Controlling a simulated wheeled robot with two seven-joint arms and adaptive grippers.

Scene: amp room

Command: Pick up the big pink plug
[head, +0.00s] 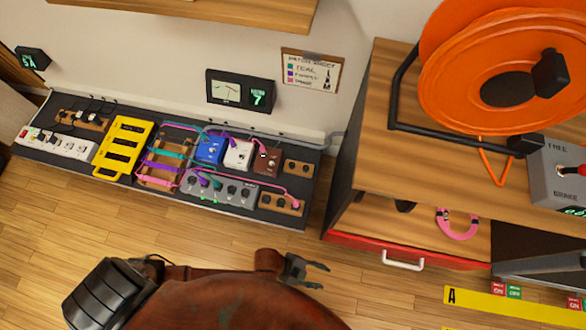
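Several pink pieces show in the head view, and I cannot tell for sure which is the big pink plug. A pink plug end (295,204) sits at the wooden block at the board's right end, on a pink cable. A thicker pink bar (155,182) lies across the wooden rack on the board. My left gripper (318,276) is over the wooden floor, in front of the board's right end and apart from it. Its fingers are spread and nothing shows between them. My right gripper is out of view.
The dark pedal board (240,211) lies along the wall, with a blue pedal (210,150) and a yellow rack (123,146). A wooden cabinet (370,130) with an orange reel (495,75) and a drawer holding a pink ring (457,225) stands right. Floor before the board is clear.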

